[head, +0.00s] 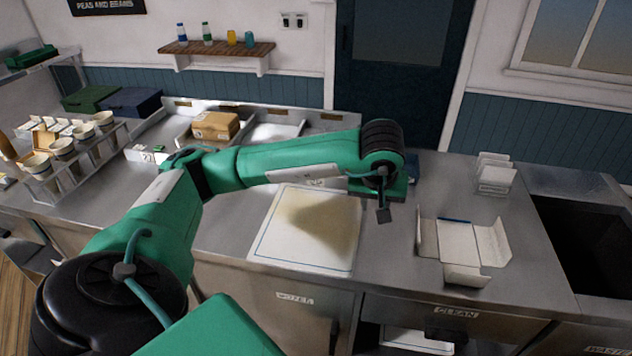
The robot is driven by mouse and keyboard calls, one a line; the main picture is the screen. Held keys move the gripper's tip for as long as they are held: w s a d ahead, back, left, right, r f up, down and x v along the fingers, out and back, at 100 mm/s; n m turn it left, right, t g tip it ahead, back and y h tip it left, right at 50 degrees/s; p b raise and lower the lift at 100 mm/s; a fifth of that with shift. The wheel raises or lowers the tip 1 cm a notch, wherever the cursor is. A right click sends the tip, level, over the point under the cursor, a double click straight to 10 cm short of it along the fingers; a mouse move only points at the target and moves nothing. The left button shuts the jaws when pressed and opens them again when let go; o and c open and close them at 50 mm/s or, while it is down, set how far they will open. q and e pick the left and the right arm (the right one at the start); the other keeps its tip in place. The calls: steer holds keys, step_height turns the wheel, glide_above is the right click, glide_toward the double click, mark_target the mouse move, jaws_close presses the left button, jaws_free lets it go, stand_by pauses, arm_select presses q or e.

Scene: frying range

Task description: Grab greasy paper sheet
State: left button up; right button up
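The greasy paper sheet (274,246) lies flat on the steel counter, in the middle of the head view. It is white with a thin blue border line and a large brownish grease stain. My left arm reaches over its far side, partly hiding its far edge. My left gripper (383,213) hangs just right of the sheet, apart from it in the picture. Its fingers are small and dark, and I cannot tell whether they are open. Nothing shows held in it. My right gripper is not in view.
An unfolded white carton (458,244) lies on the counter to the right, with a rack of white cards (495,175) behind it. A dark open basin (590,245) is at the far right. A cardboard box (214,126) and a cup rack (75,165) stand at left.

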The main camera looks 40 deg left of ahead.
arm_select(q)
steer(key=shift+y, duration=0.5)
steer(key=w+a+f, duration=0.1)
steer(key=f, duration=0.1)
steer(key=a+f+p, duration=0.1)
steer(key=a+f, duration=0.1)
steer(key=w+a+f+p, duration=0.1)
steer(key=f, duration=0.1)
steer(key=shift+w+a+f, duration=0.15)
steer(key=shift+w+f, duration=0.15)
steer(key=shift+f, duration=0.05)
steer(key=shift+w+f+p, duration=0.1)
steer(key=shift+f+p, duration=0.35)
steer(key=shift+p, duration=0.2)
steer(key=p+x, duration=0.2)
steer(key=x, duration=0.1)
steer(key=shift+a+f, duration=0.1)
steer(key=shift+f, duration=0.05)
steer(key=shift+a+f, duration=0.1)
steer(key=shift+f, duration=0.55)
jaws_close()
